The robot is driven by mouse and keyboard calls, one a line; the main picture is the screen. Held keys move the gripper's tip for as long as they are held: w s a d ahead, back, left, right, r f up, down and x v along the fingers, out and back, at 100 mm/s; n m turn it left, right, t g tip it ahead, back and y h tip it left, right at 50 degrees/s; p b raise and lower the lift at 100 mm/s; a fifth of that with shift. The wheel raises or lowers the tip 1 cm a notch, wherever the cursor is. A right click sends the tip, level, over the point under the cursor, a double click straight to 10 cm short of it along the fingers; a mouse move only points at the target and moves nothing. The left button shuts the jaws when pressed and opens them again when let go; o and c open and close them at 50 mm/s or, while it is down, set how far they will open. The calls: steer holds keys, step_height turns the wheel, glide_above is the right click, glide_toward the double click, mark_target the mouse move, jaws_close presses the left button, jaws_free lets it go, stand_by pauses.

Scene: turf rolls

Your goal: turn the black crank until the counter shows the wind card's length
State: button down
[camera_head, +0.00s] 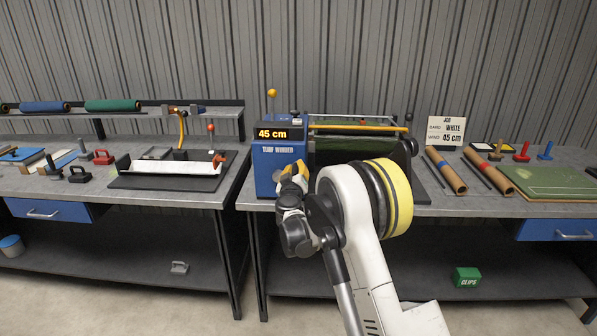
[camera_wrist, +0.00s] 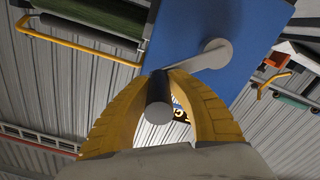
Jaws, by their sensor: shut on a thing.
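The blue turf winder (camera_head: 272,172) stands on the bench and its counter (camera_head: 272,133) reads 45 cm. The job card (camera_head: 446,131) behind the bench reads band WHITE, wind 45 cm. My gripper (camera_head: 291,173) is at the winder's front face and hides the crank in the head view. In the wrist view, my yellow fingers close around the black crank handle (camera_wrist: 158,99). The grey crank arm (camera_wrist: 207,59) runs from the handle to a round hub on the blue face.
Two brown rolls (camera_head: 446,170) and a green turf mat (camera_head: 548,183) lie to the right. A white tray unit (camera_head: 178,168) and clamps are on the left bench. A gap separates the benches. A green clips box (camera_head: 467,277) sits on the lower shelf.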

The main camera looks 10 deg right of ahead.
steer(key=shift+w+a+r+n, duration=0.2)
steer(key=shift+a+r+n, duration=0.3)
steer(key=shift+n, duration=0.3)
steer(key=shift+w+a+r+p, duration=0.15)
steer(key=shift+a+r, duration=0.1)
steer(key=shift+a, duration=0.15)
steer(key=shift+w+a+r+p, duration=0.15)
steer(key=shift+a+r, duration=0.1)
steer(key=shift+a, duration=0.15)
steer(key=c, duration=1.2)
jaws_free()
steer(key=shift+s, duration=0.1)
steer(key=v, duration=1.2)
